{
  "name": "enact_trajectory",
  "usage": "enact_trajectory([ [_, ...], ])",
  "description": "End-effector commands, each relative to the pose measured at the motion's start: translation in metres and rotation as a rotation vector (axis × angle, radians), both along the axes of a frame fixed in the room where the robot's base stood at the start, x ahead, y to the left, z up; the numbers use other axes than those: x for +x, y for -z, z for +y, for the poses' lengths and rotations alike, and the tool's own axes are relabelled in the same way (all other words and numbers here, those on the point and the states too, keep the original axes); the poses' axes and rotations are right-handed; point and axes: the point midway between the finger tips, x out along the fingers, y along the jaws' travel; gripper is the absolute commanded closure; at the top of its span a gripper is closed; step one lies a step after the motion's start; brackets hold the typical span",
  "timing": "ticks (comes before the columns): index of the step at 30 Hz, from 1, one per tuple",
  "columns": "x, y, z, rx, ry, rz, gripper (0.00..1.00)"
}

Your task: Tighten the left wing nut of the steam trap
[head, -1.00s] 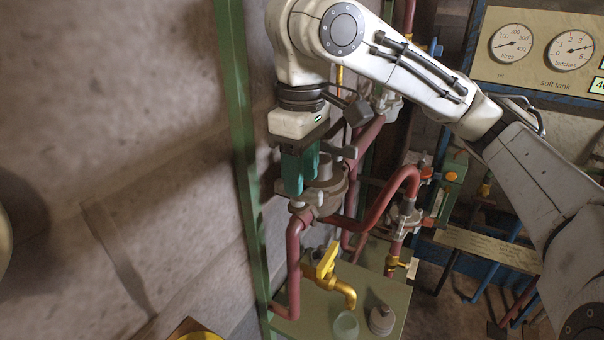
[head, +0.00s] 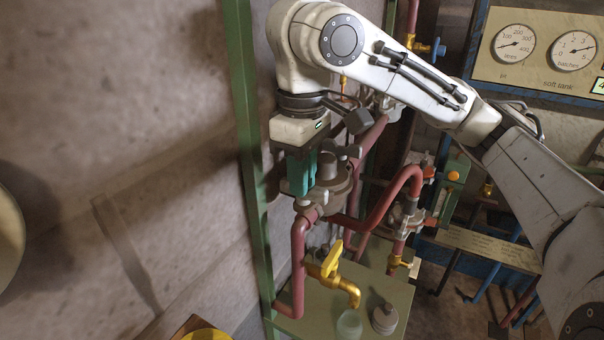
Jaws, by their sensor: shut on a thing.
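The steam trap (head: 329,193) is a round brown-grey metal body on the red pipework, right of the green upright. A grey wing nut (head: 347,152) shows on top of it at the right. My gripper (head: 300,190), with teal fingers, points down at the left side of the trap. It is shut on the left wing nut, which the fingers hide. How far the nut is turned cannot be seen.
A green post (head: 245,150) stands close left of my gripper. Red pipes (head: 388,206) run around the trap. A yellow tap (head: 335,272), a glass (head: 349,324) and a grey weight-like object (head: 384,319) are below. A gauge panel (head: 540,45) is at upper right.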

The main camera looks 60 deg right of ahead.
Motion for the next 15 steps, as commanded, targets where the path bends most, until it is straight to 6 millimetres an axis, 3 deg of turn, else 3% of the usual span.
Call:
enact_trajectory([
  [8,0.0005,-0.0021,-0.0002,0.000,0.033,-0.002,1.00],
  [15,0.0005,-0.0041,-0.0005,0.001,0.162,-0.002,1.00],
])
